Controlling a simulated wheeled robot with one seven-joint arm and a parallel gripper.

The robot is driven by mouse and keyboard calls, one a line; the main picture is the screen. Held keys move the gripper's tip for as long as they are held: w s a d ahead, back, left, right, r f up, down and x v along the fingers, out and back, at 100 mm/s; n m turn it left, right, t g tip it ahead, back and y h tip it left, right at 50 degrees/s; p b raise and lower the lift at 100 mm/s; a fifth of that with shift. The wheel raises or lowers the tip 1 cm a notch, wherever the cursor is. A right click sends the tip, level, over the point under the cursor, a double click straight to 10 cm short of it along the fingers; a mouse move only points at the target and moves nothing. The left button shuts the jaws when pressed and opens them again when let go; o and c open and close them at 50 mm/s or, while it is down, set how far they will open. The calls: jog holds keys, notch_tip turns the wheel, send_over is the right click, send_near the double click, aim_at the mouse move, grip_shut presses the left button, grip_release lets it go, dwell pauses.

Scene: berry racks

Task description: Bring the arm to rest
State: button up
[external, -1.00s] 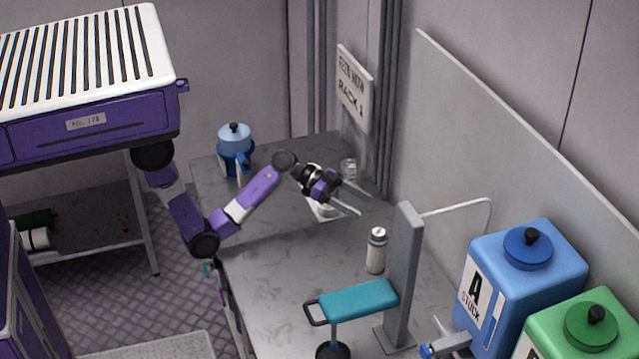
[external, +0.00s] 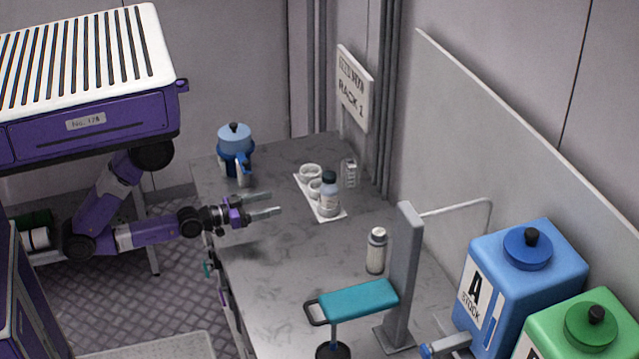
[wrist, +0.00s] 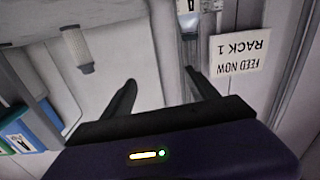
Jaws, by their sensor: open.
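My gripper (external: 262,205) is open and empty in the external view. It points to the right, over the left edge of the grey worktop (external: 285,262), with nothing between its fingers.
A blue pot (external: 235,148) stands at the back left of the worktop. A clear glass (external: 349,173), a white bottle (external: 376,251), a teal-topped stand (external: 358,299) and a grey post (external: 403,270) are farther right. Blue (external: 525,285) and green (external: 585,330) tanks fill the front right.

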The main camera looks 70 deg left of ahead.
jog(key=s+g, duration=0.1)
jog(key=s, duration=0.3)
jog(key=s+d+f+g, duration=0.1)
jog(key=s, duration=0.4)
jog(key=s+d+f+m, duration=0.1)
jog(key=s, duration=0.4)
jog(key=shift+s+f+g, duration=0.2)
jog(key=shift+g, duration=0.2)
jog(key=shift+s+f, duration=0.25)
jog(key=shift+s, duration=0.2)
